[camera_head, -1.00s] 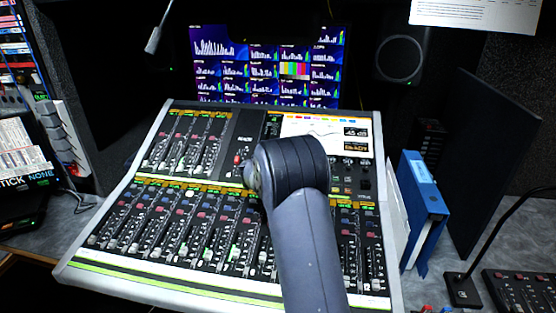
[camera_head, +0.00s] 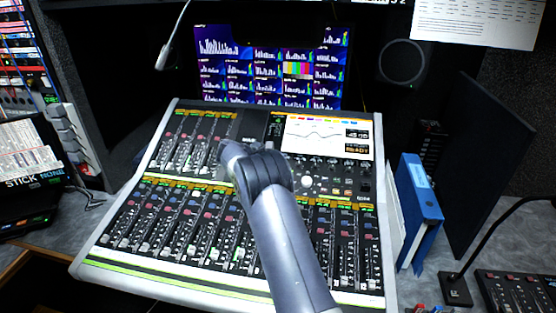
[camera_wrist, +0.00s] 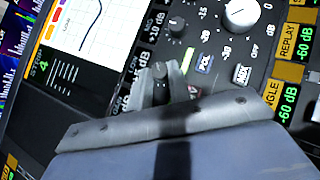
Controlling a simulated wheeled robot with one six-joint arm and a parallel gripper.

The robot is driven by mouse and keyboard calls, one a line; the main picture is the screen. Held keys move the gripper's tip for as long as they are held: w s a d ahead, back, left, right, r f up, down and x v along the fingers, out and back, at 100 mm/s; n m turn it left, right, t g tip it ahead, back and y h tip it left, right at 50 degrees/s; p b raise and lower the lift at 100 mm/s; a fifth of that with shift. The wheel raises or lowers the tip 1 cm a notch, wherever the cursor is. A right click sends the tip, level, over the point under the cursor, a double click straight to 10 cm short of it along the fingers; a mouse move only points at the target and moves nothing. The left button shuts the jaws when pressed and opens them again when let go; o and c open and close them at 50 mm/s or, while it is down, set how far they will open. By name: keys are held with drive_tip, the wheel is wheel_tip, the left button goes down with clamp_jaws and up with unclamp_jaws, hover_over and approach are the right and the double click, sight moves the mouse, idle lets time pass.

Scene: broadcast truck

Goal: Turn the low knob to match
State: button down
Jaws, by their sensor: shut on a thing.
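A small dark knob (camera_wrist: 160,71) on the console's black panel sits between the fingertips of my gripper (camera_wrist: 162,82) in the wrist view. The fingers are shut on it. My wrist covers its lower part and some nearby lettering. Another small dark knob (camera_wrist: 177,23) stands beyond it, and a larger white knob (camera_wrist: 241,13) is at the upper right. In the head view my arm hides the fingertips and the held knob. The mixing console (camera_head: 92,262) has a lit display (camera_head: 310,136) with a curve and readouts, too small to read surely.
Rows of faders (camera_head: 150,225) fill the console's front. Monitors (camera_head: 270,60) with bar graphs stand behind it. A blue binder (camera_head: 420,205) is at the right, near a gooseneck microphone (camera_head: 455,290). A dark speaker (camera_head: 401,62) stands behind.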

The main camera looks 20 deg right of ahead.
drive_tip(key=shift+m+g, duration=0.3)
drive_tip(key=shift+m, duration=0.1)
drive_tip(key=c, duration=1.3)
unclamp_jaws()
drive_tip(key=b+v, duration=0.1)
drive_tip(key=v, duration=1)
drive_tip(key=shift+d, duration=0.1)
drive_tip(key=shift+d+f, duration=0.1)
drive_tip(key=shift+d, duration=0.05)
drive_tip(key=p+x, duration=0.1)
drive_tip(key=x, duration=0.9)
drive_tip(key=shift+d+f, duration=0.15)
